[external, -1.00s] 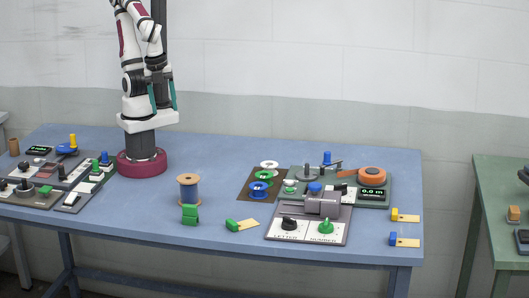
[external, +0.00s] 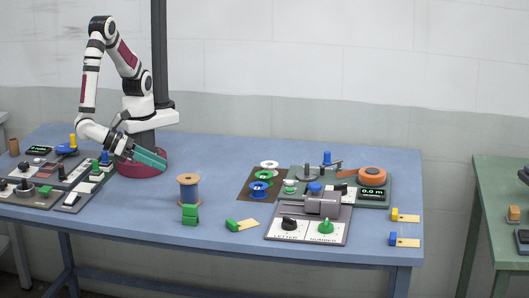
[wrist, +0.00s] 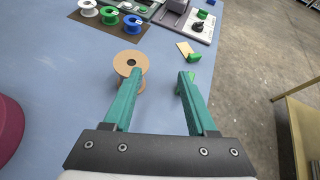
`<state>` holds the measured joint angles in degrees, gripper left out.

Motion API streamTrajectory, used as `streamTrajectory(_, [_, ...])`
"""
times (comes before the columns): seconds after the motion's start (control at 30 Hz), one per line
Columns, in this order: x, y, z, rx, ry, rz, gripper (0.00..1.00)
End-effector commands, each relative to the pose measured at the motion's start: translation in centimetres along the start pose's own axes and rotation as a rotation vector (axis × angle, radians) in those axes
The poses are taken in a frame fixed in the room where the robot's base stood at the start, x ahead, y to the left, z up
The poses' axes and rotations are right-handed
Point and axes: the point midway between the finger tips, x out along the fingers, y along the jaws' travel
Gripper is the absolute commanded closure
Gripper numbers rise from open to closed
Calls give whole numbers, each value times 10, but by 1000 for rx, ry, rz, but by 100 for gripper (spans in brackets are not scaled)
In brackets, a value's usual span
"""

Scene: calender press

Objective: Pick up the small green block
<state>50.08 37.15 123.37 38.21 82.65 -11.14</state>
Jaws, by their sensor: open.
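A green block (external: 190,215) stands on the blue table, just in front of a wooden spool wound with blue (external: 189,189). In the wrist view a bit of green (wrist: 190,76) shows at the right fingertip, mostly hidden by that finger; it looks like this block. My gripper (external: 151,158) has teal fingers, is open and empty, and is left of the spool and block, above the table near my base. In the wrist view the spool (wrist: 126,62) lies beyond the left fingertip of my gripper (wrist: 161,75).
A tag with a green end (external: 240,225) lies right of the block. The letter and number press (external: 308,222), several small spools on a brown mat (external: 249,190) and an orange reel (external: 371,175) are further right. Control panels (external: 60,178) fill the left end. Table between is clear.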

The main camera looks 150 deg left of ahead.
Motion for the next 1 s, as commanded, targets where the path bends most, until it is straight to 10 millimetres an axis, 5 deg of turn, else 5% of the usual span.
streamTrajectory(0.1, [-15,-22,-52,175,-63,-182,43])
streamTrajectory(0.2, [-18,-29,-71,232,-84,-248,43])
streamTrajectory(0.53, [61,-49,-68,239,-85,-251,43])
streamTrajectory(1.0, [130,-68,-62,237,-85,-251,43])
